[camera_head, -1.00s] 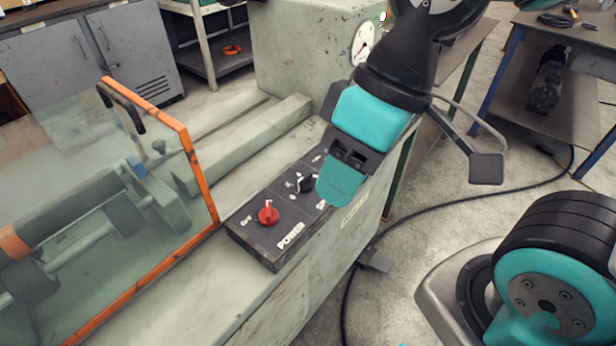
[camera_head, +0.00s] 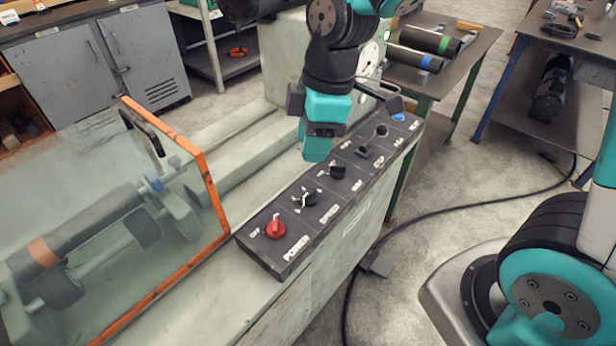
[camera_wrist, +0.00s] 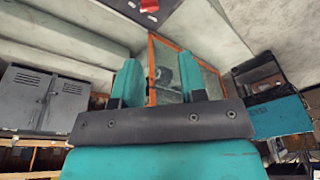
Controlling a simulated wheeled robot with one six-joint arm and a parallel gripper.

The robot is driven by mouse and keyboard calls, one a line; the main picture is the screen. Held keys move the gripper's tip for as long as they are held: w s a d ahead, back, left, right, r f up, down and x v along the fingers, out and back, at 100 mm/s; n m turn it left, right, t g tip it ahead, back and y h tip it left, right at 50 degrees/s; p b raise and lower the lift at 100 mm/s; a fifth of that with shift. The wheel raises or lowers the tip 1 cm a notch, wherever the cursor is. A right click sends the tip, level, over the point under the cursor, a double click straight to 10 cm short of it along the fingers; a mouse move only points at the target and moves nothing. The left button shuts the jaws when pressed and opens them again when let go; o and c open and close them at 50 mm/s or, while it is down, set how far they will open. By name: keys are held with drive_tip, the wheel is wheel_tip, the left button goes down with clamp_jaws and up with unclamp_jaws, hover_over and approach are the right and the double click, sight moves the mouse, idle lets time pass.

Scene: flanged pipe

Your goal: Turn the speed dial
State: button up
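The dark control panel (camera_head: 262,250) runs along the machine's front edge. A red POWER knob (camera_head: 275,228) sits at its near end. Beyond it are a black dial with a white pointer (camera_head: 307,198), a plain black knob (camera_head: 338,172) and a lever (camera_head: 372,142). The red knob shows at the top edge there.
A clear guard with an orange frame (camera_head: 212,195) stands left of the panel. A blue button (camera_head: 398,117) is at the panel's far end. A bench with dark cylinders (camera_head: 425,45) stands behind. A cable (camera_head: 450,217) lies on the floor at right.

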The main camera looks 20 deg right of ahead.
sight(309, 193)
drive_tip(key=w+d+f+n+h+p, duration=0.25)
drive_tip(key=w+f+n+p, duration=0.2)
drive_tip(key=w+n, duration=0.4)
drive_tip(key=f+p, duration=0.1)
drive_tip(key=f, duration=0.5)
drive_tip(key=f+p, duration=0.1)
drive_tip(key=f, duration=1.1)
drive_tip(key=shift+w+d+f+p, duration=0.2)
drive_tip(key=shift+w+d+p, duration=0.05)
drive_tip(key=shift+w+p, duration=0.15)
clamp_jaws()
